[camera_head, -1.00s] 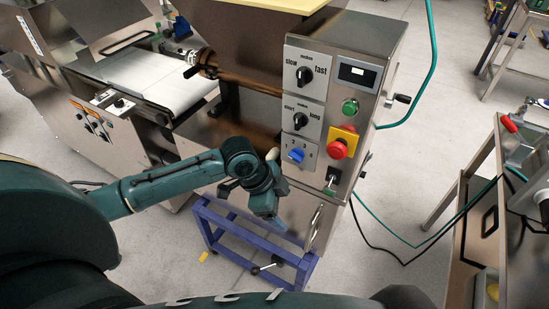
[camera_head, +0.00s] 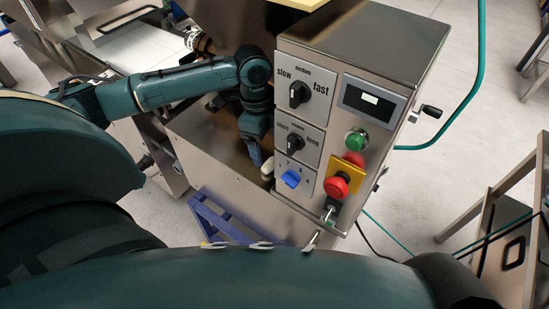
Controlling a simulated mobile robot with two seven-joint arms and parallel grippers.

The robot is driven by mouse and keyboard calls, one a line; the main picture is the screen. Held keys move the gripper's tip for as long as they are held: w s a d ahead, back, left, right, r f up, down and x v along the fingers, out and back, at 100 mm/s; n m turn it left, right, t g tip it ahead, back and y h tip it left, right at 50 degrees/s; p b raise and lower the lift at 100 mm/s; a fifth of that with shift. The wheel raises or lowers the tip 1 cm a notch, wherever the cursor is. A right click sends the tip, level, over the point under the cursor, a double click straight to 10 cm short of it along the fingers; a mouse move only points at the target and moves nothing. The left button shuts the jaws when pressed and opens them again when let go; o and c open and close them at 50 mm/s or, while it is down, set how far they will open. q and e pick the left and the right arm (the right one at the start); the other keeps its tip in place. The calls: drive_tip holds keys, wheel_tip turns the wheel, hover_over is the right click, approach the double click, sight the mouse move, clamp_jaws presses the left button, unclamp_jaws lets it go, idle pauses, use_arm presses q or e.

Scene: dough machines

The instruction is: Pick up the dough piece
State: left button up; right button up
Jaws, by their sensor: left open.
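A small pale dough piece (camera_head: 268,168) lies at the metal surface of the machine, right beside the left edge of the control panel. My left gripper (camera_head: 255,156) reaches in from the left and points down, with its fingertips close to the dough piece. It is open, and part of it is dark against the machine. I cannot tell whether a finger touches the dough. My right gripper is not in view.
The steel control panel (camera_head: 310,140) with knobs, a green button and a red stop button (camera_head: 336,186) stands just right of the gripper. A metal cover (camera_head: 215,165) lies below the arm. A blue frame (camera_head: 215,222) stands beneath. A steel table is at right.

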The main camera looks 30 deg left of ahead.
sight(270, 161)
use_arm(q)
drive_tip(key=f, duration=0.3)
drive_tip(key=d+f, duration=0.1)
drive_tip(key=f, duration=0.1)
drive_tip(key=shift+s+f, duration=0.25)
drive_tip(key=shift+f, duration=0.05)
drive_tip(key=c, duration=1.1)
